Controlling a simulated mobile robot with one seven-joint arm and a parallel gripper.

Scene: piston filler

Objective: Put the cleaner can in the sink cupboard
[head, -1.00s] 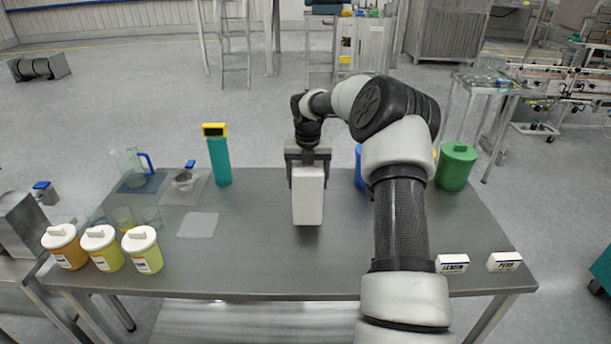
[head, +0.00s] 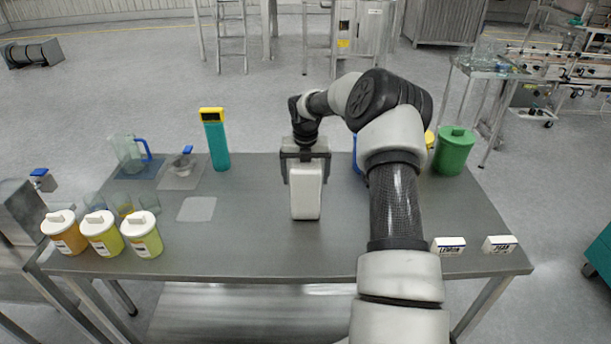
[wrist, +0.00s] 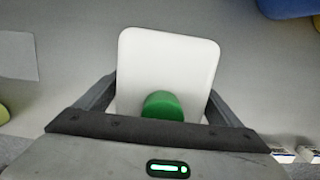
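The cleaner can, a white block-shaped can (head: 306,192) with a green cap, is below my gripper (head: 304,178) over the middle of the steel table. The wrist view shows the can (wrist: 165,62) from above with its green cap (wrist: 162,106). My gripper's fingers (wrist: 163,100) lie along two opposite sides of the can and appear closed on it. The can looks about upright; I cannot tell whether its base touches the table. I cannot make out a sink cupboard in these views.
Lidded tubs (head: 101,233) and a teal bottle (head: 216,145) stand on the table's left. A green canister (head: 453,150) is at the back right, with a blue one partly hidden by my arm. Small white boxes (head: 448,246) lie front right. The table's middle front is clear.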

